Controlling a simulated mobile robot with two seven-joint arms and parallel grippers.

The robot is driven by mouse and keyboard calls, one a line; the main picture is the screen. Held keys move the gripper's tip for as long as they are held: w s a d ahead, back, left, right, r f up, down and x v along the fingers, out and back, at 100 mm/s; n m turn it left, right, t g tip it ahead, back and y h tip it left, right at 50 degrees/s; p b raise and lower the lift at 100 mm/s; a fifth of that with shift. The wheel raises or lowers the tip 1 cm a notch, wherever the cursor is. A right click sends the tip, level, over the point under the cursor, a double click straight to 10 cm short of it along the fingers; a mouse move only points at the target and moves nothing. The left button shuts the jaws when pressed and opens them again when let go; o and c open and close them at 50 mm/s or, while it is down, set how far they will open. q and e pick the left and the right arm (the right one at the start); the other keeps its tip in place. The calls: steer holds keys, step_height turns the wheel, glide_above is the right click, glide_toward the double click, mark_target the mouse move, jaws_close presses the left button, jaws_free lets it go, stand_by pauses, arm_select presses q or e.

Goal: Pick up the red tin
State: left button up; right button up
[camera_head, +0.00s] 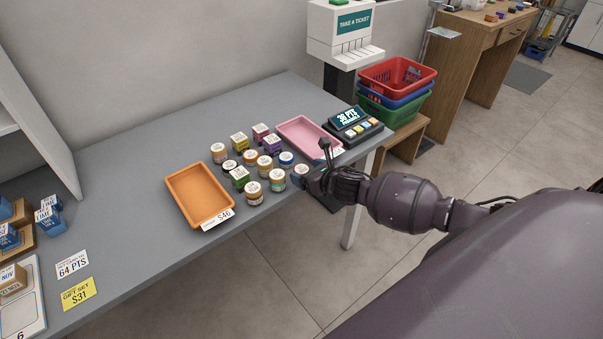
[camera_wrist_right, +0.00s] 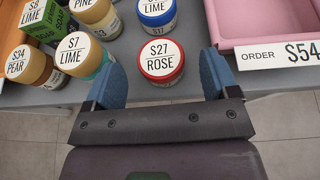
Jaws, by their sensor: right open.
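The red tin (camera_wrist_right: 161,66), a short round tin with a red rim and a white lid reading "$27 ROSE", stands upright on the grey counter in the right wrist view. My right gripper (camera_wrist_right: 160,75) is open, with its blue fingertips at the left and right of the tin and a gap on each side. In the head view my right gripper (camera_head: 308,181) is at the counter's front edge, beside the group of tins. It partly hides what stands there, and the tin's red colour is hard to make out. My left gripper is not in view.
A blue LIME tin (camera_wrist_right: 157,12) stands just behind the red one. A "$7 LIME" jar (camera_wrist_right: 82,60) is close on the left. A pink tray (camera_head: 309,136) lies to the right, an orange tray (camera_head: 172,188) to the left. Bare counter (camera_head: 120,190) lies further left.

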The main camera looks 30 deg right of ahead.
steer(key=shift+x, duration=0.95)
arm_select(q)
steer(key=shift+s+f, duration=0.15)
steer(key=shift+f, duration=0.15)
arm_select(e)
steer(key=shift+w+f, duration=0.1)
steer(key=shift+f, duration=0.05)
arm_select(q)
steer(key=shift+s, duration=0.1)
arm_select(e)
steer(key=c, duration=1)
